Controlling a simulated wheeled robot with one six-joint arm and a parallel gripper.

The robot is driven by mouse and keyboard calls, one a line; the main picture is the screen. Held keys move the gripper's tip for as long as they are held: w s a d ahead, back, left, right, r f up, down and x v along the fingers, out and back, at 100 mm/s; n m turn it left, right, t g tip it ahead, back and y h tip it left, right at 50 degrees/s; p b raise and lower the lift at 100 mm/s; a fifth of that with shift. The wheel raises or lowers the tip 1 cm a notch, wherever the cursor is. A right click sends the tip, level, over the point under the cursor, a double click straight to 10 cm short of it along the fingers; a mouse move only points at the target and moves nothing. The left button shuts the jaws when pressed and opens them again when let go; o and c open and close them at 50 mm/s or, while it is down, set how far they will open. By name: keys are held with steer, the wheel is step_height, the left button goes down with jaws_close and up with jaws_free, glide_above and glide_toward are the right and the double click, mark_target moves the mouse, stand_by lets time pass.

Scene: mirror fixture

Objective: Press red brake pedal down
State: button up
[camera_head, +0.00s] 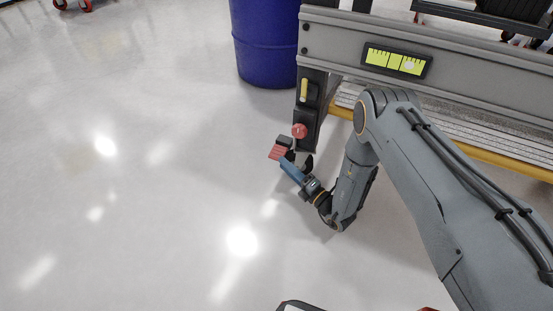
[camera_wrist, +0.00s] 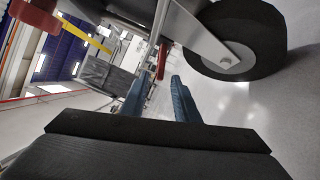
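The red brake pedal (camera_head: 275,153) is a small ridged red block low at the near end of the grey fixture, by a caster wheel. In the wrist view a narrow red piece (camera_wrist: 162,60), apparently the pedal, stands just beyond the gap between my fingertips. My gripper (camera_head: 285,162) has blue fingers and is right at the pedal, partly overlapping it in the head view. In the wrist view the gripper (camera_wrist: 157,85) is open, with a clear gap and nothing between its fingers. I cannot tell whether the fingers touch the pedal.
The black caster wheel (camera_wrist: 245,40) is close on the right in the wrist view. A red knob (camera_head: 299,131) and a yellow handle (camera_head: 304,90) are on the dark upright above the pedal. A blue barrel (camera_head: 266,45) stands behind. The floor (camera_head: 120,190) at left is clear.

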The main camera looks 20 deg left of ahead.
mark_target(276, 156)
steer(key=b+x, duration=0.2)
steer(key=x, duration=0.3)
steer(key=shift+w+a, duration=0.15)
steer(key=shift+a, duration=0.15)
steer(key=shift+c, duration=0.4)
jaws_close()
